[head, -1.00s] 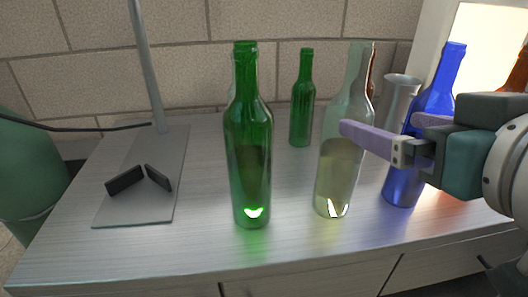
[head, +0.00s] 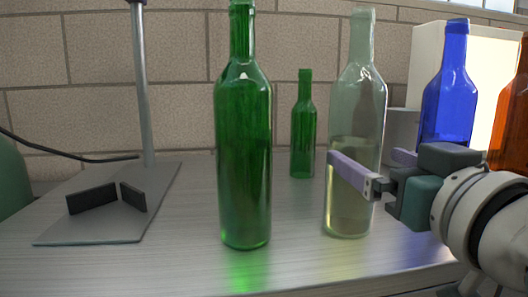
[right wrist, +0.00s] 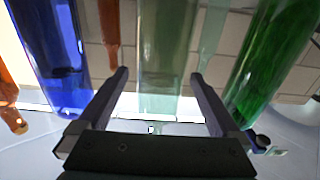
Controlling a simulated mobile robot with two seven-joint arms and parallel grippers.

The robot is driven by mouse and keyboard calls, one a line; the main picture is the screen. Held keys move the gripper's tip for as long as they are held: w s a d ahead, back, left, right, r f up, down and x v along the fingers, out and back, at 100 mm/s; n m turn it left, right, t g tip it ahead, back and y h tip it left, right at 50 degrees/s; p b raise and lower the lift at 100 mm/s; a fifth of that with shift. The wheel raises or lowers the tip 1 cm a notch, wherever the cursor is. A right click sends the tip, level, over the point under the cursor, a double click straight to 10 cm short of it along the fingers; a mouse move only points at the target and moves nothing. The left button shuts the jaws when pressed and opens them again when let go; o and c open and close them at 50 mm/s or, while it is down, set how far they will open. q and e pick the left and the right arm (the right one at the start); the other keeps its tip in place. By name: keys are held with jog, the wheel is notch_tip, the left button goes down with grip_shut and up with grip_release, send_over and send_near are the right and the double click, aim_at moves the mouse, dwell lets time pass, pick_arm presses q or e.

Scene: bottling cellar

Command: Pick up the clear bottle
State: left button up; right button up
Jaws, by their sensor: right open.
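The clear bottle (head: 355,110) stands upright on the table, with pale yellowish liquid in its lower part. My right gripper (head: 362,155) comes in from the right, open. Its near finger crosses in front of the bottle around the liquid level; its far finger shows just right of the bottle. In the right wrist view, the clear bottle (right wrist: 166,60) appears between the two spread fingers of the gripper (right wrist: 159,73). I see no contact, and cannot tell how deep the bottle sits between the fingers. My left gripper is not in view.
A tall green bottle (head: 243,150) stands left of the clear one, and a smaller green bottle (head: 303,130) behind. A blue bottle (head: 446,100) and an amber bottle (head: 512,120) are at the right. A grey stand (head: 150,215) with dark blocks occupies the left.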

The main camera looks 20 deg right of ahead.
jog(key=b+x, duration=0.1)
jog(key=x, duration=0.4)
jog(key=shift+w, duration=0.15)
jog(key=shift+a+r, duration=0.1)
jog(key=shift+r, duration=0.05)
grip_shut()
dwell(0.5)
